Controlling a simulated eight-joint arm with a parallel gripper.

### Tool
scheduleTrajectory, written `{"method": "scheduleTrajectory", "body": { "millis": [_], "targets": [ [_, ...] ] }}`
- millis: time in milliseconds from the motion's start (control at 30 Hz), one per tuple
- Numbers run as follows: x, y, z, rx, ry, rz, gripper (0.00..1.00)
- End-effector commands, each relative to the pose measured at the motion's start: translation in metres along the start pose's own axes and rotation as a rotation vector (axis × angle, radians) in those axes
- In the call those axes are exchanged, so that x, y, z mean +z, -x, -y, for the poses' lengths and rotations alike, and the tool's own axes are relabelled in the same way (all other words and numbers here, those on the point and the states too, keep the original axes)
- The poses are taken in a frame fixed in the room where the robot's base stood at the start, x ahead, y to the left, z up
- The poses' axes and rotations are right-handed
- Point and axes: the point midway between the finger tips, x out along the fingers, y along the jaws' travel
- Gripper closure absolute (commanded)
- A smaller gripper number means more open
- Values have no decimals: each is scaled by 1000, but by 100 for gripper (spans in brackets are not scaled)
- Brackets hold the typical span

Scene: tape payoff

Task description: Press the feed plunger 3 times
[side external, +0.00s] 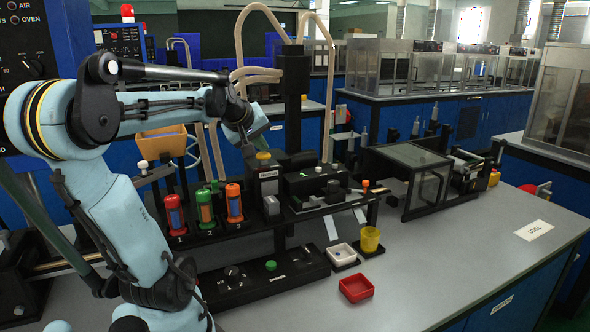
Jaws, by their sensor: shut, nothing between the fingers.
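A black housing with a pale label (268,174) and a yellow knob (263,156) on top stands left of centre on the machine. This looks like the feed plunger, but its label is too small to read. My gripper (251,148) points down just left of the yellow knob and close to it. Its fingers are small and dark here, and they are shut with nothing between them. I cannot tell whether the fingertips touch the knob.
Red, green and orange canisters (205,207) stand left of the housing. A black control box (262,280) with a green button lies in front. A red tray (356,288), a white tray (342,254) and a yellow cup (370,239) sit on the bench. The right bench is mostly clear.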

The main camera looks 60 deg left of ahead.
Motion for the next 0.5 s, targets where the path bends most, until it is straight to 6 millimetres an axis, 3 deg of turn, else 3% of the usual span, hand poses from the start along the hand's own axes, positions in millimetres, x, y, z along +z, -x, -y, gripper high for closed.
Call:
{"method": "scheduleTrajectory", "body": {
  "millis": [500],
  "targets": [
    [-12,17,-12,-1,0,1,100]
  ]
}}
